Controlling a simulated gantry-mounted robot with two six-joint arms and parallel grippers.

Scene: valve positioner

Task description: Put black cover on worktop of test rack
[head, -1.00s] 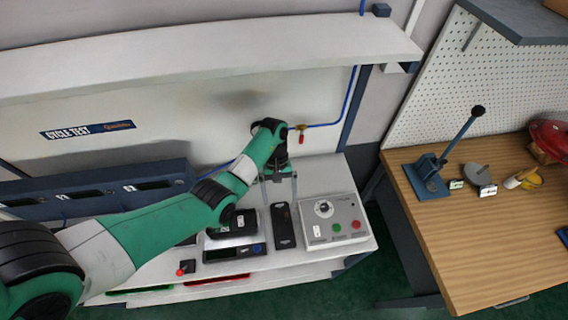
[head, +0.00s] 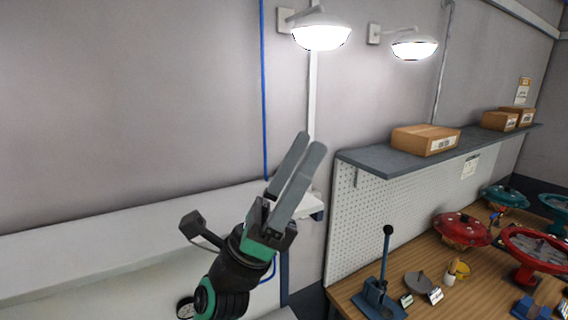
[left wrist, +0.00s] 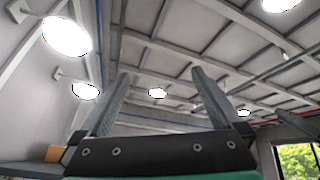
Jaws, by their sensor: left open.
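My left gripper (head: 309,143) is raised in front of the grey wall, fingers pointing up. In the left wrist view its two fingers (left wrist: 160,78) stand apart with nothing between them, against the ceiling. Of the test rack, the white upper shelf (head: 90,245) shows at the lower left of the head view, below and behind my gripper. The rack's worktop is out of the picture below. No black cover can be made out in either current view. My right gripper is not in view.
To the right is a wooden bench (head: 455,300) with a lever press (head: 380,285) and red valve actuators (head: 462,230). Above it a grey shelf (head: 385,160) holds cardboard boxes (head: 425,140). Two lit lamps (head: 320,38) hang from the wall. The air around my gripper is clear.

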